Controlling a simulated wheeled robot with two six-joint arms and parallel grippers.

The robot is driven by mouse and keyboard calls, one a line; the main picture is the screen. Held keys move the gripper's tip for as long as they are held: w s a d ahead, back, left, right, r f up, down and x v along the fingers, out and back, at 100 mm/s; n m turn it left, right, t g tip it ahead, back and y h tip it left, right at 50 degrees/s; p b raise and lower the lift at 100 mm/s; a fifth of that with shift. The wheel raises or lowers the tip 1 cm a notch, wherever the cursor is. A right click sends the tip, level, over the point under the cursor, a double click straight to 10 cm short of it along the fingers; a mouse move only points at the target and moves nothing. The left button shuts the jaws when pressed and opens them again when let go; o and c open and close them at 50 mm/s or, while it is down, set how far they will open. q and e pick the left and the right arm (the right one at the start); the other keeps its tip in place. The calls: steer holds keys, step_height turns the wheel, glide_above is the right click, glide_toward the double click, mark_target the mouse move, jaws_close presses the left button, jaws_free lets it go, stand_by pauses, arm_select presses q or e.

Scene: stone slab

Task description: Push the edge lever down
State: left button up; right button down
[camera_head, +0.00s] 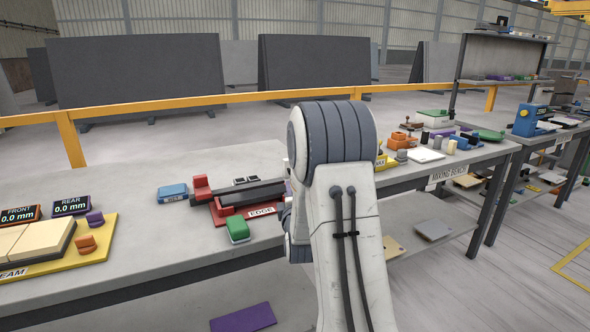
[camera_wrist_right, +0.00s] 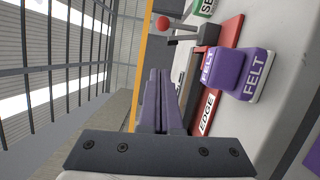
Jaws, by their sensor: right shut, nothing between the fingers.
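The edge station is a red base (camera_head: 232,215) with an EDGE label, on the bench in the head view; a dark bar lies along it. In the right wrist view, a dark lever arm (camera_wrist_right: 187,36) ends in a red ball knob (camera_wrist_right: 163,22) and stands beside the red base (camera_wrist_right: 232,32). I cannot make out the lever in the head view; my right arm covers that end. My right gripper (camera_wrist_right: 158,85) is shut and empty, its fingers pointing toward the knob and apart from it. My left gripper is not in view.
A purple FELT block (camera_wrist_right: 238,72) sits close beside my fingers in the wrist view. In the head view, a green block (camera_head: 237,229) and a blue block (camera_head: 172,192) flank the station. A yellow tray (camera_head: 100,245) lies left. Bare bench lies between.

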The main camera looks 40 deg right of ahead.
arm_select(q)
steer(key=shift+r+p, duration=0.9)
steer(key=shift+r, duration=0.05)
arm_select(e)
steer(key=shift+w+d+r, duration=0.15)
steer(key=shift+w+d, duration=2)
steer(key=shift+w, duration=0.05)
steer(key=shift+w+d+r, duration=0.15)
steer(key=shift+w+d, duration=2)
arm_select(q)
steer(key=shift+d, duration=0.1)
arm_select(e)
steer(key=shift+a, duration=0.1)
